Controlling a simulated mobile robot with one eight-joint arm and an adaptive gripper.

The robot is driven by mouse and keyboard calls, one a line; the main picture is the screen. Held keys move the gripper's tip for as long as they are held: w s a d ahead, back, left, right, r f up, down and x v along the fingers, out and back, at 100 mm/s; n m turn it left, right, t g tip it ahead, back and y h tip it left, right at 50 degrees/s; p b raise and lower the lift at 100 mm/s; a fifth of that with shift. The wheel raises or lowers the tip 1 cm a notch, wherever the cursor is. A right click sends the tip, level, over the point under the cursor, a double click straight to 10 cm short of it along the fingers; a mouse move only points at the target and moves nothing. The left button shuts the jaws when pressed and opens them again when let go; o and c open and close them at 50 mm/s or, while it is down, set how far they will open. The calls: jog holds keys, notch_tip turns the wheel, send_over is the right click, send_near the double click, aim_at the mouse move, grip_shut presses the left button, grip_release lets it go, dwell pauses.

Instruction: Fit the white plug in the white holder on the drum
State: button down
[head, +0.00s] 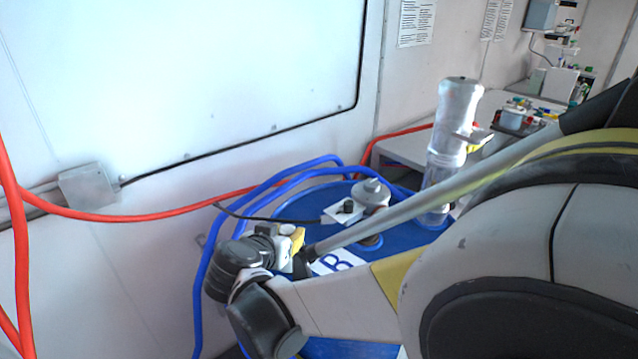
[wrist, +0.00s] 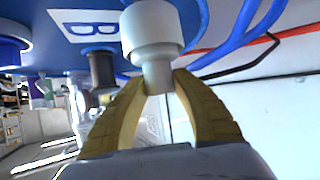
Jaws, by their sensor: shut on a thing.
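My gripper (wrist: 160,84) has its yellow fingers shut on the narrow end of the white plug (wrist: 158,74). A wider white cylinder (wrist: 152,30) continues straight from that end, over the blue drum (wrist: 25,18). I cannot tell whether it is the white holder or part of the plug. In the head view my gripper (head: 299,240) is at the left side of the drum top (head: 315,203), with a small white piece at its fingertips. My arm hides part of the drum. A light grey-white fitting (head: 372,194) stands farther back on the drum.
A white "B" label (head: 338,262) lies on the drum. Blue hoses (head: 205,275) loop around its left and back, close to my gripper. A thin black cable crosses there. A clear cylinder (head: 447,150) stands behind right. A red hose (head: 110,215) runs along the wall.

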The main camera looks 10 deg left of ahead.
jog(key=c, duration=1.4)
grip_release()
